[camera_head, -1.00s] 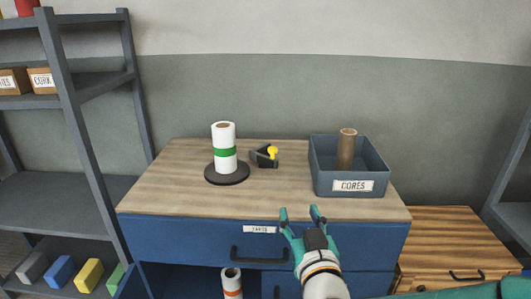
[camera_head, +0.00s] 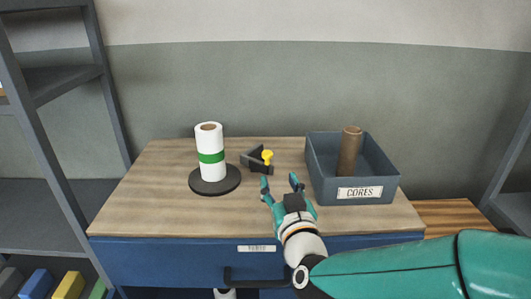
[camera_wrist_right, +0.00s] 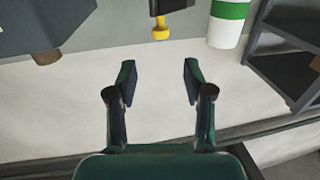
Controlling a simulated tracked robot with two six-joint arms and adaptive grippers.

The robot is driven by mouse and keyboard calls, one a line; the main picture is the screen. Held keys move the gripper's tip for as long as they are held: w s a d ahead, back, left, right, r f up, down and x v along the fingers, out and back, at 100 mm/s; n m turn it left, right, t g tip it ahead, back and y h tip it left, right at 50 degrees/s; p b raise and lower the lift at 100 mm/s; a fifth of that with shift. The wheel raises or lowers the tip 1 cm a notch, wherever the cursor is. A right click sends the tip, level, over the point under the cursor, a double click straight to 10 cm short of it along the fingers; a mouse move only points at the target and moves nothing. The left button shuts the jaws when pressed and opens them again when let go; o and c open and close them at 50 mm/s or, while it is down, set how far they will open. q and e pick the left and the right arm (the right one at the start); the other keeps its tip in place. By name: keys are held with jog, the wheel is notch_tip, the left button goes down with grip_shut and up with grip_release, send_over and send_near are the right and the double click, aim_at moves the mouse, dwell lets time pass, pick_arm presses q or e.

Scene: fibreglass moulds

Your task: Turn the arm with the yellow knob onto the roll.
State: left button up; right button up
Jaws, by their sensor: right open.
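The white roll (camera_head: 208,138) with a green band stands upright on a round black base (camera_head: 228,184) on the wooden top. To its right is the dark angled arm (camera_head: 257,166) with the yellow knob (camera_head: 267,155). The arm is beside the roll, apart from it. My right gripper (camera_head: 280,182) is open and empty, just in front and to the right of the knob. In the right wrist view, the knob (camera_wrist_right: 161,28) shows beyond the open fingers (camera_wrist_right: 158,68), and the roll (camera_wrist_right: 228,22) is at upper right. My left gripper is not in view.
A blue-grey bin (camera_head: 384,167) labelled CORES, with a brown tube (camera_head: 349,153) in it, stands to the right of my gripper. The blue cabinet (camera_head: 180,262) has free wooden top at front left. Grey shelving (camera_head: 55,125) stands at the left.

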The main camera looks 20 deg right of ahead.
aim_at(268, 157)
jog(key=w, duration=0.4)
jog(key=w+d+p, duration=0.1)
jog(key=w, duration=0.7)
jog(key=shift+w+d, duration=0.15)
jog(key=shift+w, duration=0.25)
grip_shut()
